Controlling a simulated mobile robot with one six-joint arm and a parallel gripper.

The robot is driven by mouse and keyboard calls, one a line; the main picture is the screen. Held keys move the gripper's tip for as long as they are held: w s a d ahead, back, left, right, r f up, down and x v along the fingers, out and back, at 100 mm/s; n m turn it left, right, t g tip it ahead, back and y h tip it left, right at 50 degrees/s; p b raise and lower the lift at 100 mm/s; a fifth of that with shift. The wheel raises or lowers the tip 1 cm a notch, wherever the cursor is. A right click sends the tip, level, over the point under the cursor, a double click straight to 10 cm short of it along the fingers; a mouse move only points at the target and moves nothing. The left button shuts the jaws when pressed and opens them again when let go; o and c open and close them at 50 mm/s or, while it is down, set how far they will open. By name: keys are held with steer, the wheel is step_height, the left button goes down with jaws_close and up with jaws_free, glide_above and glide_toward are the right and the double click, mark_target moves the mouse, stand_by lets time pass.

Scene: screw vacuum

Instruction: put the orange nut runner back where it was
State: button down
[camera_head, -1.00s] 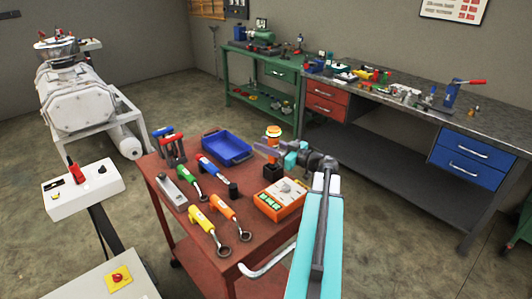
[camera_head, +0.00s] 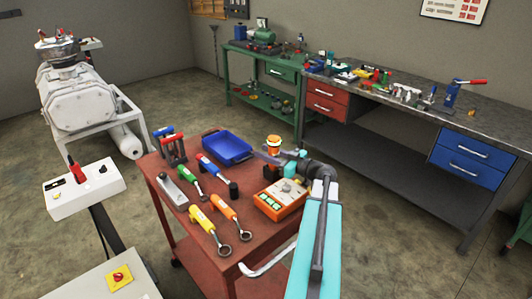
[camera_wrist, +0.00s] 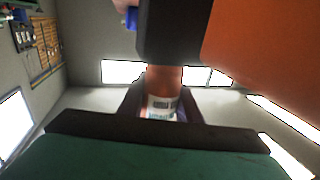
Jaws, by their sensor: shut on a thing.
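The orange nut runner (camera_head: 274,143) stands about upright over the far right part of the red cart (camera_head: 255,247), with its orange and white end on top. My gripper (camera_head: 276,156) is shut on it, reaching in from the right. In the wrist view the nut runner's orange body with a white label (camera_wrist: 163,105) sits between the dark fingers (camera_wrist: 160,112). A black part and a large orange part lie close to the camera there. The lower end of the nut runner is largely hidden by my wrist in the head view, so I cannot tell whether it touches the cart.
A blue tray (camera_head: 228,148) is left of the nut runner. Wrenches with green, blue, yellow (camera_head: 203,220) and orange (camera_head: 224,206) handles lie on the left half of the cart.

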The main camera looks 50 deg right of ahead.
steer(key=shift+s+a+f, duration=0.1)
steer(key=shift+f, duration=0.45)
steer(key=c, duration=1.3)
jaws_free()
steer(key=shift+f, duration=0.15)
steer(key=shift+r, duration=0.2)
steer(key=shift+s+r, duration=0.25)
steer(key=shift+r, duration=0.05)
steer(key=s+d+b, duration=0.2)
steer(key=s, duration=0.9)
steer(key=shift+d+r, duration=0.25)
steer(key=shift+r, duration=0.1)
